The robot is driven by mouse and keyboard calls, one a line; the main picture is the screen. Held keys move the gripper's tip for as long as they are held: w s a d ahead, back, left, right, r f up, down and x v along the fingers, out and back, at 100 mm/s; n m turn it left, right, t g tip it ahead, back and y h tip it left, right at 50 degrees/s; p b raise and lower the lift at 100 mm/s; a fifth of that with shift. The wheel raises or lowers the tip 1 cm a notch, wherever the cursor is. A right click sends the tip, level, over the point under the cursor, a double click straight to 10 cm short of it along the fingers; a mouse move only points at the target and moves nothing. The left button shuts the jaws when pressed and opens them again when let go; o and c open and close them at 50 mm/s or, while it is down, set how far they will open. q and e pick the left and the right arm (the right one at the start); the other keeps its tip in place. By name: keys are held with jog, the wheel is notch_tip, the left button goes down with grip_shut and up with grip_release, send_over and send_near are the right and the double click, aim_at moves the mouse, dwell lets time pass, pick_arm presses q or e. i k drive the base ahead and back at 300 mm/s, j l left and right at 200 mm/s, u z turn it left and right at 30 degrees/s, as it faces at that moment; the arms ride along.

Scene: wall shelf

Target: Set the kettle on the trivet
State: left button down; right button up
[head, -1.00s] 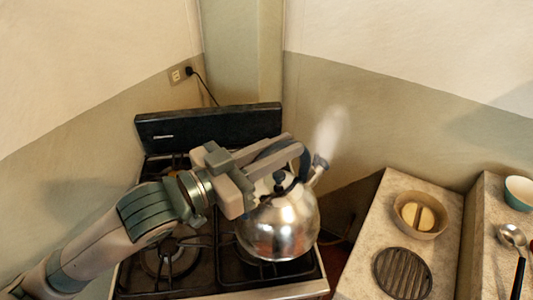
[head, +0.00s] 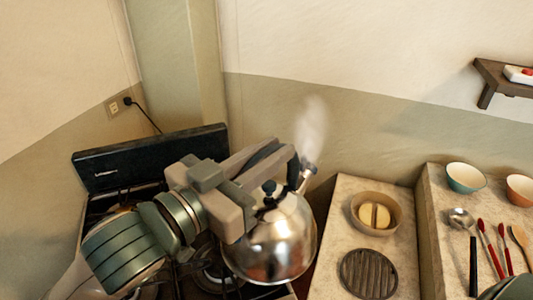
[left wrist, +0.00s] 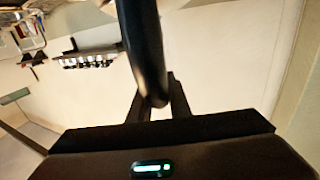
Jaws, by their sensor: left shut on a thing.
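The shiny steel kettle (head: 272,245) hangs over the stove's right side, with steam rising from its spout (head: 306,178). My left gripper (head: 277,160) is shut on its dark handle. In the left wrist view the handle (left wrist: 145,50) runs between the fingers (left wrist: 160,105). The kettle looks upright; its underside gap to the stove is hard to see. The trivet, a dark round slatted grille (head: 368,273), lies bare on the counter to the right of the kettle, apart from it. My right gripper is not in view.
The black stove (head: 150,157) is partly hidden behind my left arm. On the pale counter (head: 335,215) a tan bowl (head: 357,205) with yellow contents stands just behind the trivet. A higher counter at right holds a teal bowl (head: 466,178), an orange bowl (head: 520,188) and several utensils.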

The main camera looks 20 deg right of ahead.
aim_at(370, 266)
jog(key=k+l, duration=0.15)
jog(key=l, duration=0.25)
jog(key=k+l+z, duration=0.1)
jog(key=l, duration=0.35)
jog(key=k+l+z, duration=0.1)
jog(key=l, duration=0.3)
jog(key=k+l, duration=0.15)
jog(key=l, duration=0.3)
jog(key=k+l+z, duration=0.1)
jog(key=l, duration=0.3)
